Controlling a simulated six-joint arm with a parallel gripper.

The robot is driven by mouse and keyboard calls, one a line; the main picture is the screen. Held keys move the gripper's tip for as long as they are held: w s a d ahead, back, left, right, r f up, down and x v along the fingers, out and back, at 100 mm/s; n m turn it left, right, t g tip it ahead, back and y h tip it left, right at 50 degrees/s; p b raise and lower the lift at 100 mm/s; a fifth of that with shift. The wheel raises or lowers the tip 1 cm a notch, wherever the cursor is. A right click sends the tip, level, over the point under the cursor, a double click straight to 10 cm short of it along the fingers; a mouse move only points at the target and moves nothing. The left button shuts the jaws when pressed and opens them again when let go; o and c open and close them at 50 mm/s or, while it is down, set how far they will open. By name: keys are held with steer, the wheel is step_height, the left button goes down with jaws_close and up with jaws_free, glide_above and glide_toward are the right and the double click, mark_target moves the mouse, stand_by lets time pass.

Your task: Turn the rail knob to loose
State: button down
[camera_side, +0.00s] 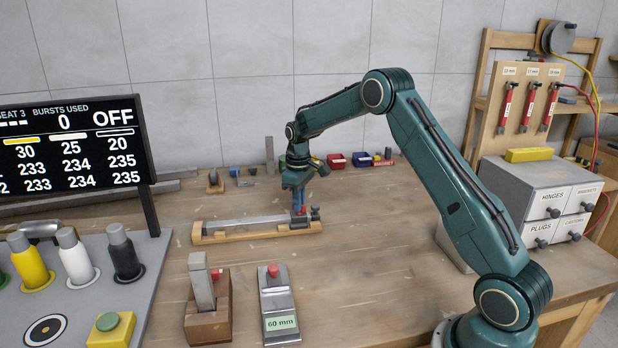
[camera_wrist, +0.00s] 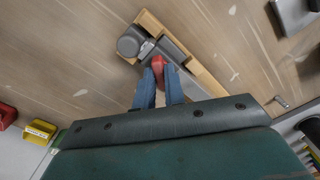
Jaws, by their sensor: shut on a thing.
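The rail (camera_side: 245,223) is a metal bar on a long wooden base, lying on the bench below my gripper. Its right end carries a grey block (camera_wrist: 172,50) with a dark round part (camera_wrist: 131,42). My gripper (camera_side: 299,208) points down at this end. In the wrist view, the blue fingers of my gripper (camera_wrist: 160,82) are shut on a small red knob (camera_wrist: 169,76) beside the grey block. The fingers hide part of the knob, and I cannot read any mark showing its setting.
In front stand a wooden block with a metal piece (camera_side: 208,310) and a grey device labelled 60 mm (camera_side: 278,310). A display (camera_side: 70,150) and a panel of coloured cylinders (camera_side: 75,257) are at left. Drawers (camera_side: 540,195) stand at right. Small bins (camera_side: 338,160) sit behind.

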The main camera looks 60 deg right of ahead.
steer(key=n, duration=0.7)
stand_by(0.4)
steer(key=c, duration=1.5)
jaws_free()
steer(key=shift+o, duration=0.2)
steer(key=shift+r, duration=0.1)
step_height(320, 180, up, 14)
